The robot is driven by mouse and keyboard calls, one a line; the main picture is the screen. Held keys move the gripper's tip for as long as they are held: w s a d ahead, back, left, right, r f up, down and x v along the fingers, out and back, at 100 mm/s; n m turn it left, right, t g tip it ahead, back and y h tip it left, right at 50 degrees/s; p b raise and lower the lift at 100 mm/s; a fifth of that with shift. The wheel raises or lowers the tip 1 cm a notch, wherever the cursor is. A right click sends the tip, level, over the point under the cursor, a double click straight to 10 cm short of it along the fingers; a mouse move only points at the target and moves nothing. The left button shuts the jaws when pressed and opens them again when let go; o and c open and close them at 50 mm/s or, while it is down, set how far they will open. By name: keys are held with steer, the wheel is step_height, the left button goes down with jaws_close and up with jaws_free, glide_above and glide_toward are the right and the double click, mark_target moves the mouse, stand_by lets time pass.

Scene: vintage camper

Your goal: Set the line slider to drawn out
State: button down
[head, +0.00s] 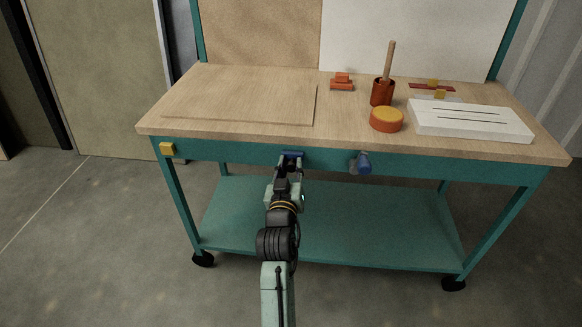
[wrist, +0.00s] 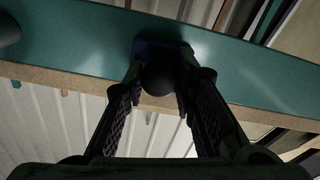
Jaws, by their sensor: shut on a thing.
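My gripper (head: 289,165) is at the front apron of the teal workbench (head: 230,152), left of its middle. In the wrist view my gripper (wrist: 160,98) has its two fingers on either side of a dark round knob (wrist: 158,78), shut on it. The knob stands out from a dark blue mount on the apron. That blue mount (head: 292,153) shows just above my fingertips in the head view, the knob being mostly hidden by them. I take this knob for the line slider; no label shows. How far out it stands is hard to tell.
On the top are an orange round tin (head: 386,120), a cup (head: 382,93) with a stick, and a white slotted block (head: 470,121). Floor in front is clear.

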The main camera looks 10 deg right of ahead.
steer(key=shift+d+r, duration=0.1)
stand_by(0.3)
steer(key=c, duration=1.3)
jaws_free()
steer(key=v, duration=0.7)
steer(key=shift+s, duration=0.25)
